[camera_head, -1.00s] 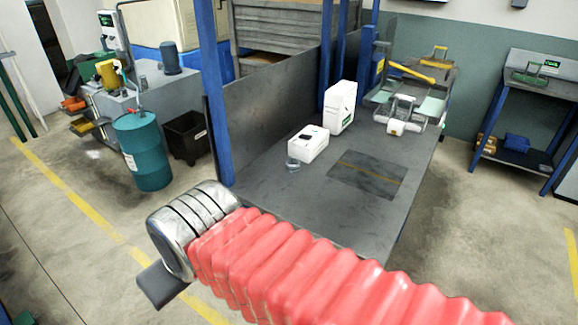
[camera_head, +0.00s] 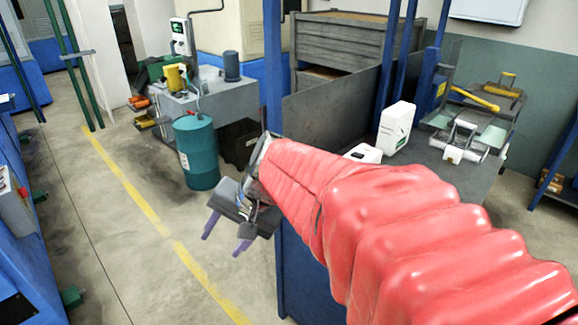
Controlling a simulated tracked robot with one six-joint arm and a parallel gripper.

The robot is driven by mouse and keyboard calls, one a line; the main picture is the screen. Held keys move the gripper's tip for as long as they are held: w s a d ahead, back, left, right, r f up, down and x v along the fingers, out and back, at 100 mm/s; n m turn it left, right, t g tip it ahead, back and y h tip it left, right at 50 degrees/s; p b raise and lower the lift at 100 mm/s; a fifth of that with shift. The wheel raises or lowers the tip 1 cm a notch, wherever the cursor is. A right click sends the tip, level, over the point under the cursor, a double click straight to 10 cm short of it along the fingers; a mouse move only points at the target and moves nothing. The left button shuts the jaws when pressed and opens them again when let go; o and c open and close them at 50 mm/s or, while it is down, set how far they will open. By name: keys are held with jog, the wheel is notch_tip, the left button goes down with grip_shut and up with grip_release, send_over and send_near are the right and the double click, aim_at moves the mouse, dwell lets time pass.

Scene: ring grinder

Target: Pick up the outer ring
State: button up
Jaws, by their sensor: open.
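My gripper (camera_head: 225,240) is at the end of my red-sleeved arm, left of the grey workbench and above the concrete floor. Its two purple fingers are apart and nothing shows between them. I cannot make out an outer ring in this view.
A white canister (camera_head: 396,127) and a partly hidden white box (camera_head: 363,153) stand on the workbench (camera_head: 428,163), near a balance-like device (camera_head: 464,137). A blue post (camera_head: 272,70) rises beside my arm. A teal drum (camera_head: 196,152) stands left. Floor left of the gripper is clear.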

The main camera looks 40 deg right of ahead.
jog(key=w+d+f+m+t, duration=0.25)
jog(key=d+m, duration=0.25)
jog(key=d, duration=0.3)
jog(key=w+d+f+m+t, duration=0.1)
jog(key=w+d+m, duration=0.35)
jog(key=d, duration=0.45)
jog(key=w+d+f+m+t, duration=0.1)
jog(key=w+d+m, duration=0.1)
jog(key=d+m, duration=0.5)
jog(key=s+d+f+m+t+h, duration=0.1)
jog(key=s+d+f+m+h, duration=0.1)
jog(key=d, duration=0.7)
jog(key=s+d+f+m+t+h, duration=0.1)
jog(key=s+d+f+m+h, duration=0.1)
jog(key=d, duration=0.7)
jog(key=s+d+f+m+t+h, duration=0.1)
jog(key=s+d+f+m, duration=0.3)
jog(key=d+m, duration=0.3)
jog(key=shift+s+d+f+t+h, duration=0.15)
jog(key=shift+s+d+t+h, duration=0.1)
jog(key=shift+d, duration=0.4)
jog(key=shift+s+d+f+t+h, duration=0.1)
jog(key=shift+s+d+f+h, duration=0.1)
jog(key=shift+d, duration=0.4)
jog(key=shift+w, duration=0.1)
jog(key=x, duration=0.7)
jog(key=shift+w+f, duration=0.15)
jog(key=shift+w, duration=0.1)
jog(key=shift+w+f, duration=0.1)
jog(key=shift+w, duration=0.3)
